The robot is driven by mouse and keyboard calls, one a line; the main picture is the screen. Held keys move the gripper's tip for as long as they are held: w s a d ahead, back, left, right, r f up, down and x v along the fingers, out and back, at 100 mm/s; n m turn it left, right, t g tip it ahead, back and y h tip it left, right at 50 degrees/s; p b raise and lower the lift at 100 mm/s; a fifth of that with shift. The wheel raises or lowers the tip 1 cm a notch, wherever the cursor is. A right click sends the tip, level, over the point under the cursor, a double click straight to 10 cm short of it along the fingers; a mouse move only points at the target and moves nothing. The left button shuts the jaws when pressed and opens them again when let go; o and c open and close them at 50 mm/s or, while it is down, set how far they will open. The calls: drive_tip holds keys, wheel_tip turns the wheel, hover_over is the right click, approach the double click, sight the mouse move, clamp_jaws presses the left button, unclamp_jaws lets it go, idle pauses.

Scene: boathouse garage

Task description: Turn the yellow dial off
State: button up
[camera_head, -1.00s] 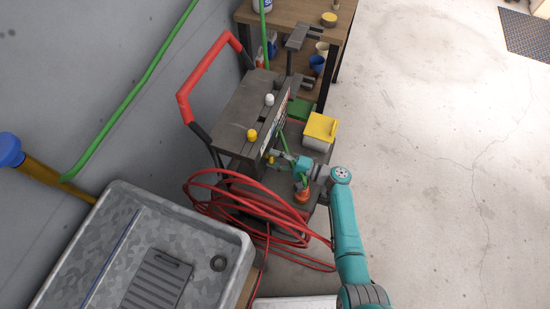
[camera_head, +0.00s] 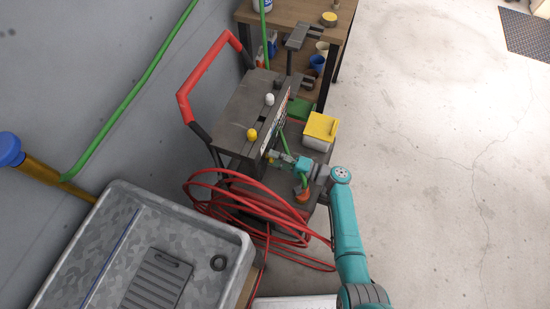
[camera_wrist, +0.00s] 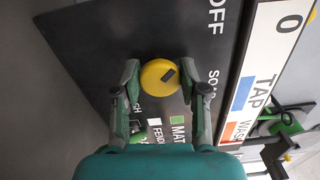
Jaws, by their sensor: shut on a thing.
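The yellow dial (camera_wrist: 153,84) sits on a dark panel (camera_wrist: 100,40) in the wrist view. My gripper (camera_wrist: 160,82) is shut on it, one finger on each side. A black mark on the dial slants up and right, roughly towards the printed word OFF (camera_wrist: 215,15). SOAP is printed to the right of the dial, and a partly covered word ending in SH to its lower left. In the head view my gripper (camera_head: 281,159) reaches the front panel of the dark machine (camera_head: 240,110); the dial there is small and mostly hidden.
A yellow knob (camera_head: 252,134) and a white knob (camera_head: 269,99) stand on the machine's top. A coiled red hose (camera_head: 240,200) lies in front, near a metal sink (camera_head: 95,230). A yellow-lidded container (camera_head: 320,126) is beside my arm. Floor to the right is clear.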

drive_tip(key=o, duration=1.1)
drive_tip(key=v, duration=1.2)
